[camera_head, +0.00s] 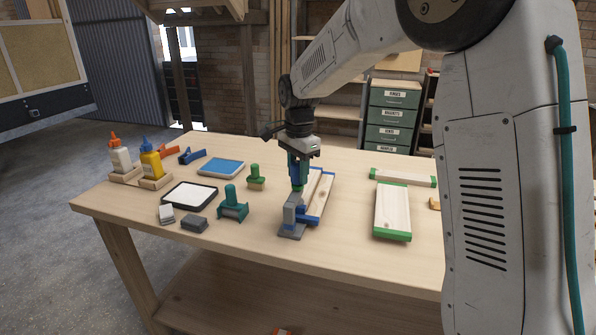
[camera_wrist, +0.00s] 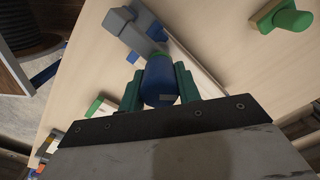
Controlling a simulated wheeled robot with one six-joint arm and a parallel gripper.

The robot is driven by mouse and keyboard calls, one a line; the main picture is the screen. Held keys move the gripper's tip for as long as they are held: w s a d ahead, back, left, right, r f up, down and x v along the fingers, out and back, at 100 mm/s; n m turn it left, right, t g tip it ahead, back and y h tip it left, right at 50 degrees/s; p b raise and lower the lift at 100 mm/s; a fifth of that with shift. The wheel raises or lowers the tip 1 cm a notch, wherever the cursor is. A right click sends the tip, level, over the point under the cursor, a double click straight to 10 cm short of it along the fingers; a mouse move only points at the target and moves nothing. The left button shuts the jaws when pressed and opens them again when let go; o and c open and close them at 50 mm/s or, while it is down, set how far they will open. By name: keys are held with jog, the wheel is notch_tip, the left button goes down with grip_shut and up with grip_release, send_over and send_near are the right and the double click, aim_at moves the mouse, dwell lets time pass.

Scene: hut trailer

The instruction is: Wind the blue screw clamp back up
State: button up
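The blue screw clamp has a grey body (camera_head: 292,213) standing at the front edge of the workbench, next to a pale board with blue ends (camera_head: 318,196). My gripper (camera_head: 298,168) points straight down above the clamp, at its screw handle. In the wrist view the round blue handle (camera_wrist: 159,78) sits between my gripper's two green fingers, which appear to touch it on both sides. The grey clamp body also shows in the wrist view (camera_wrist: 149,27), beyond the handle. The screw and its pressing end are mostly hidden.
The workbench (camera_head: 255,228) holds a teal stamp-like tool (camera_head: 232,204), a green knobbed block (camera_head: 256,178), a blue tray (camera_head: 221,167), and a black-rimmed tray (camera_head: 190,196). Glue bottles (camera_head: 151,161) stand at the left. Green-ended boards (camera_head: 393,208) lie to the right.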

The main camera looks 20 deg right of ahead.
jog(key=shift+n, duration=0.3)
jog(key=n, duration=0.7)
jog(key=shift+n, duration=0.4)
jog(key=n, duration=0.3)
jog(key=shift+n, duration=0.3)
jog(key=n, duration=0.4)
jog(key=shift+a+n, duration=0.1)
jog(key=shift+n, duration=0.2)
jog(key=n, duration=0.4)
jog(key=shift+n, duration=0.3)
jog(key=n, duration=0.4)
jog(key=shift+r+h, duration=0.1)
jog(key=shift+h, duration=0.2)
jog(key=n, duration=0.5)
jog(key=shift+n, duration=1.8)
